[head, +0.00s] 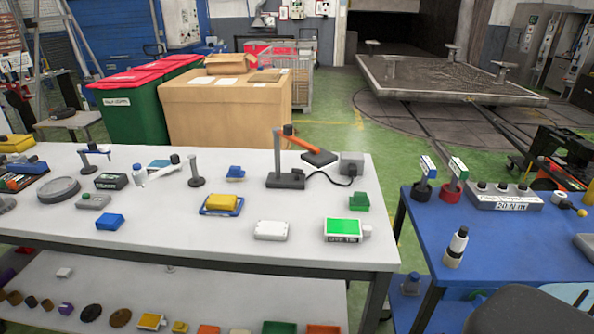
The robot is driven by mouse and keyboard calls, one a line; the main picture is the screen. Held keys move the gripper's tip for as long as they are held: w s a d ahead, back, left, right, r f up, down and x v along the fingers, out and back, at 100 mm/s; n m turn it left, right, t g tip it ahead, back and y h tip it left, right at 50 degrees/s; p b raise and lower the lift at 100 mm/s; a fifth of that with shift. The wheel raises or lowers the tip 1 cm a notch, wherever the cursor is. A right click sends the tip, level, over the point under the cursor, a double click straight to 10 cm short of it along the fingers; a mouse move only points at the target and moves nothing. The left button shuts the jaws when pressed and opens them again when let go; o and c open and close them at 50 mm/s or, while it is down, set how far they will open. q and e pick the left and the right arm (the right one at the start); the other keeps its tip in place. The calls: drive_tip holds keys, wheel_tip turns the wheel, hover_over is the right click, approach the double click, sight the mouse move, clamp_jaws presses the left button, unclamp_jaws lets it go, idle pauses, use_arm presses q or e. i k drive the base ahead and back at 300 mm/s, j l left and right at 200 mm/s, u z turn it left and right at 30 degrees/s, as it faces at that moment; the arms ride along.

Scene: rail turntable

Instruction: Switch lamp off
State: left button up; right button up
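A lamp-like device stands on the white table, right of its middle. It has a grey upright and base (285,181), an orange arm (303,143) and a flat dark head (320,157) tilted over the table. No clear glow shows, and the underside of the head is hidden, so I cannot tell if it is lit. I cannot make out a switch. Neither of my grippers is in view.
The white table (190,240) also bears a blue and yellow tray (221,204), a white box (271,230), a green-screened device (343,229) and several small items. A blue table (419,215) stands at right, with a gap between. Bins and cardboard boxes stand behind.

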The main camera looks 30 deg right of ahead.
sight(295, 170)
drive_tip(key=k+l, duration=0.2)
drive_tip(key=l, duration=0.2)
drive_tip(key=k+l, duration=0.15)
drive_tip(key=l, duration=0.25)
drive_tip(key=k+l+u, duration=0.1)
drive_tip(key=l, duration=0.3)
drive_tip(key=k, duration=0.1)
